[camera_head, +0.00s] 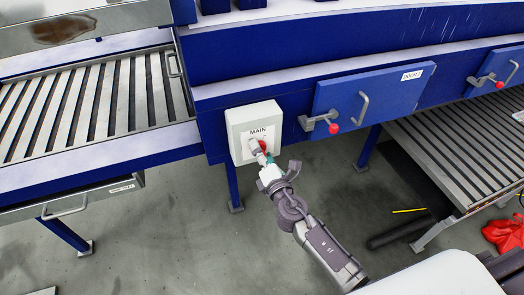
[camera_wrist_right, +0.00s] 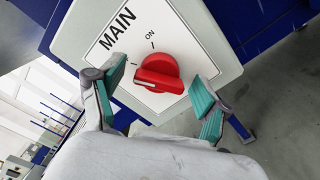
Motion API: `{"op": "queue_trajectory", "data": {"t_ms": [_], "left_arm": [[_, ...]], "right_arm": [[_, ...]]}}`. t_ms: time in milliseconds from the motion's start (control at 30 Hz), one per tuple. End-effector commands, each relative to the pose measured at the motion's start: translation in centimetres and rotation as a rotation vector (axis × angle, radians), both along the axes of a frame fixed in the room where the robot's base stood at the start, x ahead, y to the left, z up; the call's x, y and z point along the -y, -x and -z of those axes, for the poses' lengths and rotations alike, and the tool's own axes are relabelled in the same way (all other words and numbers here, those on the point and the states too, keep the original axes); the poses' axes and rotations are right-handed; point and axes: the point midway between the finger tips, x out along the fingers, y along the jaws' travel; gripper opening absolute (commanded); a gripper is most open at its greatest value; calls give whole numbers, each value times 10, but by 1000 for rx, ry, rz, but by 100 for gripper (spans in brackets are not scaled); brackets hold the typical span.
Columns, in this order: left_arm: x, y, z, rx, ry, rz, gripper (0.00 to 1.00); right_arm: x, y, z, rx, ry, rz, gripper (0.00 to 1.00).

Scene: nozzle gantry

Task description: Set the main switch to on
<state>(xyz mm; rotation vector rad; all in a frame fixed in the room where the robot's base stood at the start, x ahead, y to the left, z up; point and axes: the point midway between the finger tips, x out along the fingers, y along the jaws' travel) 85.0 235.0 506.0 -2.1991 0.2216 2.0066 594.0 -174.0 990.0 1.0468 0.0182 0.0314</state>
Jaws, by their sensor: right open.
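The main switch is a red rotary knob (camera_wrist_right: 160,72) on a pale grey box with a white plate lettered MAIN. An ON mark stands above the knob in the right wrist view. The knob's grip bar lies roughly crosswise there, its marked end toward the lower left, away from ON. The knob shows partly in the head view (camera_head: 263,145), behind my gripper. My right gripper (camera_wrist_right: 160,88) is open, with one green-padded finger on each side of the knob and visible gaps to it. In the head view the right gripper (camera_head: 266,158) is in front of the box. My left gripper is out of view.
The switch box (camera_head: 240,117) is fixed to a blue machine frame. To its right are blue doors (camera_head: 370,98) with handles and red-knobbed latches. Slatted conveyors (camera_head: 90,105) flank it. A red heap (camera_head: 505,234) lies on the floor at right. Open grey floor lies below the box.

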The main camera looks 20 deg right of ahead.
Motion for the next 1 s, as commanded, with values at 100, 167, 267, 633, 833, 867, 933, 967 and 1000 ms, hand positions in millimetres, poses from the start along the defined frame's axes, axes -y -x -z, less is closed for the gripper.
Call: {"op": "queue_trajectory", "data": {"t_ms": [100,167,267,633,833,867,933,967,1000], "left_arm": [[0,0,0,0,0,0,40],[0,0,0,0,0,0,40],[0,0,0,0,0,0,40],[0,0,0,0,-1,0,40],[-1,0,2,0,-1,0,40],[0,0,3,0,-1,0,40],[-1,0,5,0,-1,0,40],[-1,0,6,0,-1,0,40],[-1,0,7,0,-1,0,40]], "right_arm": [[0,-1,0,0,0,0,76],[0,-1,0,0,0,0,76],[0,0,0,0,0,0,70],[0,0,0,-1,-1,1,16],[0,0,1,-2,-23,1,16],[0,0,1,-2,-31,1,16],[0,0,2,-3,-56,2,16],[0,0,2,-4,-70,2,16],[0,0,2,-4,-90,2,16]]}}
